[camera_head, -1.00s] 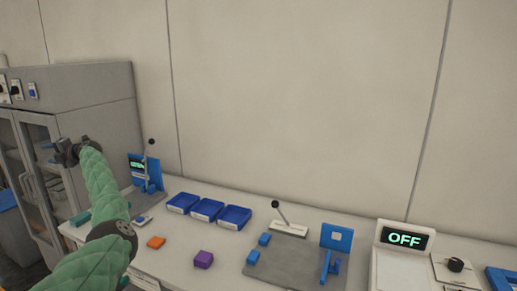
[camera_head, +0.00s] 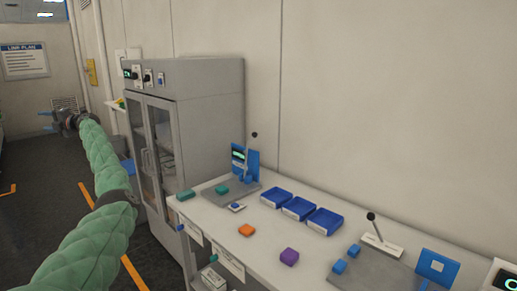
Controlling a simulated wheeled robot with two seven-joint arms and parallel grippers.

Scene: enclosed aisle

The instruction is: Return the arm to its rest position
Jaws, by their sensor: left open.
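My left arm, in a green padded cover, comes in from the lower left of the head view. My left gripper (camera_head: 60,121) is at its far end, raised over the dark floor to the left of the grey cabinet. Its small blue-tipped fingers are apart, with nothing seen between them. It is clear of the workbench and the cabinet. My right arm and gripper are not in the picture.
A grey cabinet (camera_head: 205,100) with glass doors stands left of the white workbench (camera_head: 225,242). The bench holds blue bins (camera_head: 298,208), an orange block (camera_head: 246,230), a purple block (camera_head: 289,257), teal blocks (camera_head: 186,196) and lever fixtures. Open floor (camera_head: 40,200) lies left.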

